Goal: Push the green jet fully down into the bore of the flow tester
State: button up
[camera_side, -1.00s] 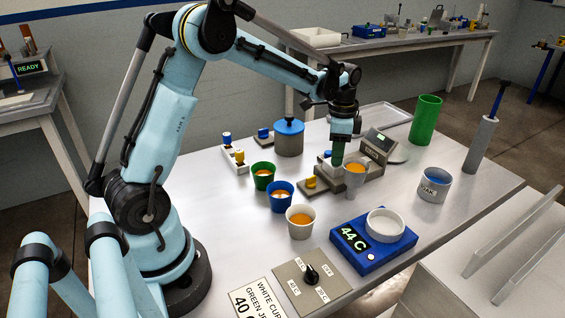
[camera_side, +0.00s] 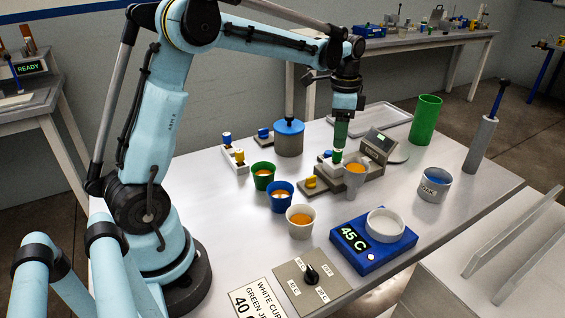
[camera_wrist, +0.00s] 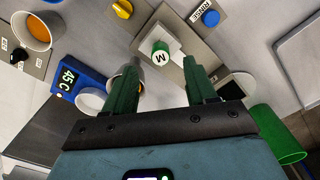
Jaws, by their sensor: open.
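The green jet (camera_side: 337,156) has a white top marked M and stands in the grey flow tester (camera_side: 372,158). In the wrist view the jet (camera_wrist: 161,54) shows some green side below its white top; how deep it sits in the bore I cannot tell. The tester's grey body (camera_wrist: 178,33) also shows there. My gripper (camera_side: 340,146) is open and empty just above the jet. In the wrist view my gripper (camera_wrist: 164,62) has its two dark green fingers spread, one on each side of the jet.
A grey cup (camera_side: 355,183) stands at the tester's front. Green (camera_side: 263,181), blue (camera_side: 281,199) and white (camera_side: 300,226) cups stand to the left. A blue heater (camera_side: 374,250) reads 45 C. A green cylinder (camera_side: 426,120) stands behind right.

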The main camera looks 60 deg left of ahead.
aim_at(337, 150)
notch_tip(337, 150, up, 6)
dwell(0.4)
jog(key=s+d+f+n+t, duration=0.2)
jog(key=s+d+n+t, duration=0.1)
jog(key=s, duration=0.5)
jog(key=s+d+f+n+t, duration=0.2)
jog(key=s+d+n+t, duration=0.2)
jog(key=s+d, duration=0.3)
jog(key=shift+s+f+n, duration=0.15)
jog(key=shift+s+n, duration=0.25)
jog(key=shift+s, duration=0.15)
dwell(0.4)
